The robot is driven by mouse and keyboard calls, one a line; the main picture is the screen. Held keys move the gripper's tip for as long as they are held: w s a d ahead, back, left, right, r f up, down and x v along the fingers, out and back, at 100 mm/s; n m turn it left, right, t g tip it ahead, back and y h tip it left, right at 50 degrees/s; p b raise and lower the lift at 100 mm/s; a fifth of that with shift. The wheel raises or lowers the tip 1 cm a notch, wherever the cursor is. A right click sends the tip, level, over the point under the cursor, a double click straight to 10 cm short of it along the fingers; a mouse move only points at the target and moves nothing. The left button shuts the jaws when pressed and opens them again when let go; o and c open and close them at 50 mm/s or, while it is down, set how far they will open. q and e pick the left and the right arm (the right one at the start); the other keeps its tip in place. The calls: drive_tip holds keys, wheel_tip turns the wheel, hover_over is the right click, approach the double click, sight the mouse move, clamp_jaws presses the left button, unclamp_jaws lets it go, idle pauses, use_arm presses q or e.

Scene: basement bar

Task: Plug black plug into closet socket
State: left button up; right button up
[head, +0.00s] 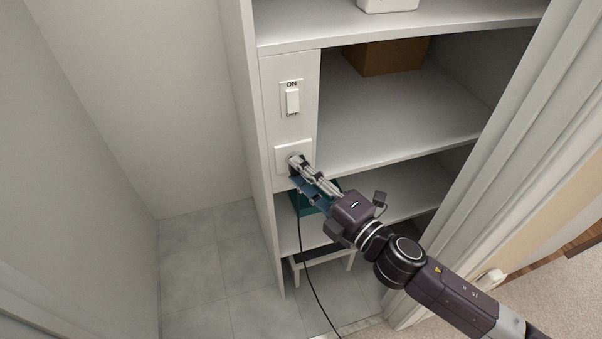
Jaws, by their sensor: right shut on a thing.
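The closet socket (284,158) is a white square plate low on the shelf unit's front panel. My right gripper (299,164) is at the socket plate, shut on the black plug, which its fingers mostly hide. A black cord (301,246) hangs from the fingertips down to the floor. The fingertips cover the right part of the plate, so I cannot tell whether the plug is in the socket or only against it. My left gripper is not in view.
A white switch (292,100) marked ON is above the socket. A brown box (386,56) is on the upper shelf (410,115). A teal box (305,205) is on the shelf below, behind my gripper. Tiled floor (200,275) at left is clear. A door frame (490,170) stands at right.

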drive_tip(key=shift+w+a+p, duration=0.2)
drive_tip(key=shift+w+p, duration=0.2)
drive_tip(key=shift+w, duration=0.1)
idle(1.3)
drive_tip(key=o, duration=1.2)
drive_tip(key=shift+c, duration=0.2)
drive_tip(key=v, duration=1.2)
drive_tip(key=shift+d, duration=0.1)
